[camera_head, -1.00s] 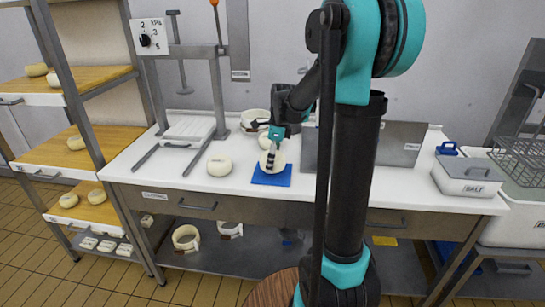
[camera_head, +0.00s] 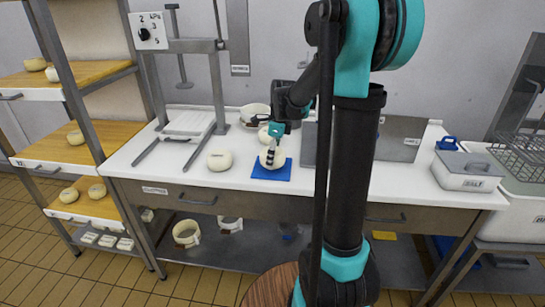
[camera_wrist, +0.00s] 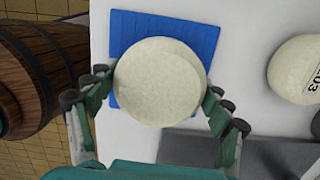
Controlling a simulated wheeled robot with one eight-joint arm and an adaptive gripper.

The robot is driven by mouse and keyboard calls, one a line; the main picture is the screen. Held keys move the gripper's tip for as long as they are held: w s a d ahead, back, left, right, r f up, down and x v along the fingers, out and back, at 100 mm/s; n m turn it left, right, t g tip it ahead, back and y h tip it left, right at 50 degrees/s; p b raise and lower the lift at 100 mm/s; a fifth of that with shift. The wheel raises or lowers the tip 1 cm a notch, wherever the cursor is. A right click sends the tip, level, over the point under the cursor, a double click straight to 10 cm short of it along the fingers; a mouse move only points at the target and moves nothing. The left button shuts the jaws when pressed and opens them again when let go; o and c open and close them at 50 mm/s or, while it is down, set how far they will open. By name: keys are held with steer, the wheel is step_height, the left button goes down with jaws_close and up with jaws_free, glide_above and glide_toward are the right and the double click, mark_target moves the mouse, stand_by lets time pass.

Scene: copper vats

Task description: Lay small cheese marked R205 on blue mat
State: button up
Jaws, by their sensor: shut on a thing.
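My gripper (camera_wrist: 160,95) is shut on a small, pale, round cheese (camera_wrist: 160,82), with a finger on either side of it. The held cheese also shows in the head view (camera_head: 271,160), over the blue mat (camera_head: 272,173). In the wrist view it hides the middle of the mat (camera_wrist: 127,32). I cannot tell whether it touches the mat. No marking can be read on it. Another pale cheese (camera_wrist: 300,70) lies behind the mat, on the white table; its label ends in 203.
A loose cheese (camera_head: 219,160) lies left of the mat, near the press (camera_head: 187,125). A grey metal panel (camera_head: 398,139) stands right of the mat. A lidded box (camera_head: 467,171) is farther right.

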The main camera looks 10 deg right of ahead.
steer(key=shift+f, duration=0.7)
stand_by(0.5)
steer(key=o, duration=1.7)
steer(key=shift+r, duration=3.5)
steer(key=shift+s, duration=0.1)
